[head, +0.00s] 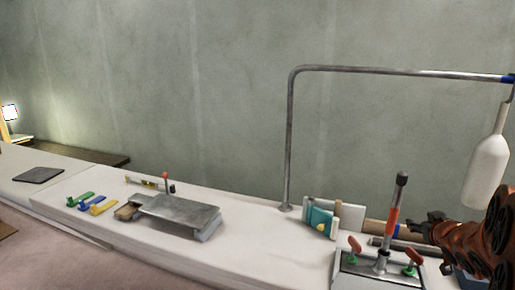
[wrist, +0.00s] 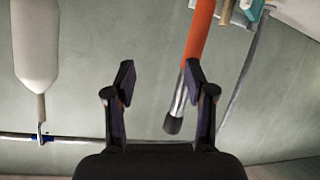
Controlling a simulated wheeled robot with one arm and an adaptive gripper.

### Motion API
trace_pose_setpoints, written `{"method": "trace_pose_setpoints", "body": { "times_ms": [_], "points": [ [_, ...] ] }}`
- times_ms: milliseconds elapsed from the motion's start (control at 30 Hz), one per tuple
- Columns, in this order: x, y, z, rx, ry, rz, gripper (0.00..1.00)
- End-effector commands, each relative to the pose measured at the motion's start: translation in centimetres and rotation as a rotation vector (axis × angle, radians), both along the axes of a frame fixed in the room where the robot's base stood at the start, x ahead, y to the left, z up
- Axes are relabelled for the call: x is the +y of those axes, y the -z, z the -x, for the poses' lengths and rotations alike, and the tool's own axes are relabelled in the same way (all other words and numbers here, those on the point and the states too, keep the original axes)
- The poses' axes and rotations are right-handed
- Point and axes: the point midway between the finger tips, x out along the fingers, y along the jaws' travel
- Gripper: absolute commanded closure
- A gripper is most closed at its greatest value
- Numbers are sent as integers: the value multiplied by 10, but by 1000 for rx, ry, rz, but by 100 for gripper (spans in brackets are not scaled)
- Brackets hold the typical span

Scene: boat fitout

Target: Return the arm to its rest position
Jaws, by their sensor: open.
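My gripper (head: 428,229) is at the right of the head view, at the end of my reddish-brown arm. In the wrist view its two dark fingers (wrist: 160,74) stand apart with nothing between them. An upright lever with an orange grip (head: 392,213) rises from a metal plate just left of the gripper. The lever also shows in the wrist view (wrist: 199,35), beside and partly behind the right finger. I cannot tell whether they touch.
A white bottle (head: 486,172) hangs from a bent metal pipe (head: 400,70) above my arm. Red-handled valves (head: 355,245) flank the lever. Teal and white boards (head: 319,219) stand behind. A grey metal plate (head: 178,210) and coloured pieces (head: 97,205) lie left on the white counter (head: 258,245).

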Motion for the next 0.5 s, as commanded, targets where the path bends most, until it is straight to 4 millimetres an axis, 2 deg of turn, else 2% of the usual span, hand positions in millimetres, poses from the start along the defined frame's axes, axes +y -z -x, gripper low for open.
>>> {"method": "trace_pose_setpoints", "body": {
  "times_ms": [67,267,500],
  "points": [
    [11,-9,9,56,46,12,45],
    [40,-9,47,229,162,2,45],
    [97,2,115,470,239,-62,45]
  ]
}}
